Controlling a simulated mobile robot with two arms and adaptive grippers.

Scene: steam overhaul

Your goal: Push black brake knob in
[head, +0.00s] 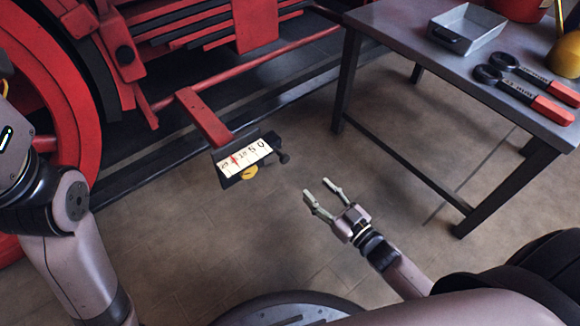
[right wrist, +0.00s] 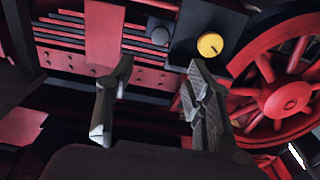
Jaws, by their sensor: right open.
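The black brake knob (head: 284,158) sticks out from the right side of a small control box (head: 245,162) with a white numbered scale and a yellow dial (head: 249,173). In the right wrist view the knob (right wrist: 160,36) is a dark round end beside the yellow dial (right wrist: 210,44), above the gap between my fingers. My right gripper (head: 319,190) is open and empty, apart from the knob, to its lower right in the head view. Its two fingers also show in the right wrist view (right wrist: 150,128). My left arm shows at the left edge; its gripper is not visible.
A red bracket (head: 205,118) carries the box out from the red locomotive frame and wheel (head: 50,80). A metal table (head: 400,40) at right holds a tray (head: 468,28), red-handled tools (head: 525,88) and a yellow rounded object (head: 566,55). Floor around the gripper is clear.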

